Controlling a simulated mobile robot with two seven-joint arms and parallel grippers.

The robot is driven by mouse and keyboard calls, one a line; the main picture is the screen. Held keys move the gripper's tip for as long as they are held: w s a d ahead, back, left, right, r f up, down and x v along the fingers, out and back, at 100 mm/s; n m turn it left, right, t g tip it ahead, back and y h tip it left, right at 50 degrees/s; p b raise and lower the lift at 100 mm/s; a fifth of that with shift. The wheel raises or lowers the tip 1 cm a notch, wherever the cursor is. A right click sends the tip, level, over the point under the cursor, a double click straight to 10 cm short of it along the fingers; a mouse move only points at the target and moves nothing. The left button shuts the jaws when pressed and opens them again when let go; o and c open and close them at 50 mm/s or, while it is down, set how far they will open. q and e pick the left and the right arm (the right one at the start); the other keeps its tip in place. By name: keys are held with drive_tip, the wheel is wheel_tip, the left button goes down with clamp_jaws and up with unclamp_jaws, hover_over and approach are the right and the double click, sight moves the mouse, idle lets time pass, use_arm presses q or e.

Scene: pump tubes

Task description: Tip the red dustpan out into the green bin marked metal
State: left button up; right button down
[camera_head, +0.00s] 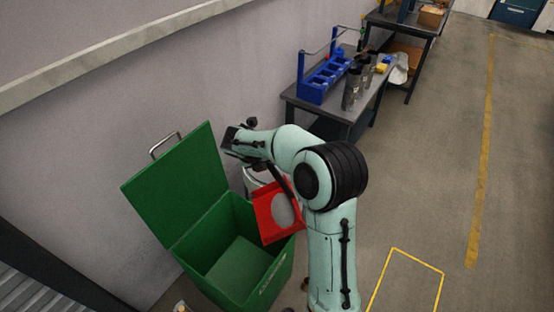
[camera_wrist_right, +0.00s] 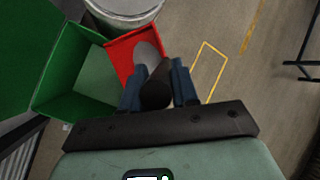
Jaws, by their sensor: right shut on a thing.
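The red dustpan (camera_head: 265,216) hangs at the right rim of the green bin (camera_head: 215,215), its pan tilted. A light grey patch (camera_head: 285,211) shows on the pan; I cannot tell what it is. My right gripper (camera_head: 260,165) is above the pan. In the right wrist view my right gripper (camera_wrist_right: 157,88) is shut on the dustpan's dark handle (camera_wrist_right: 157,92), with the red pan (camera_wrist_right: 122,52) beyond it. The bin's lid (camera_head: 180,185) stands open on the left. The lettering on its front (camera_head: 271,274) is too small to read. My left gripper is not in view.
A grey round container (camera_head: 252,183) stands behind the bin, close to the dustpan; it also shows in the wrist view (camera_wrist_right: 125,8). A workbench (camera_head: 335,110) with a blue rack (camera_head: 322,80) stands behind. The floor at right is clear, with yellow lines.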

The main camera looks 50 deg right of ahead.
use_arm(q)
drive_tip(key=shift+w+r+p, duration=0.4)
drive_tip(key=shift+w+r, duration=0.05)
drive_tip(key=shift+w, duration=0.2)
use_arm(e)
drive_tip(key=w+a+f+n+g+h, duration=0.1)
drive_tip(key=w+a+f+g+h, duration=0.1)
drive_tip(key=w+a+f, duration=0.3)
drive_tip(key=w+a+f+n+g+h, duration=0.1)
drive_tip(key=w+a+f+h, duration=0.3)
drive_tip(key=w+a, duration=0.5)
drive_tip(key=a+h, duration=0.1)
drive_tip(key=a, duration=0.4)
drive_tip(key=shift+w+a+f+g, duration=0.25)
drive_tip(key=shift+w+f+g, duration=0.1)
drive_tip(key=shift+w+g, duration=0.05)
idle(1.4)
wheel_tip(320, 180, up, 8)
idle(0.7)
idle(0.4)
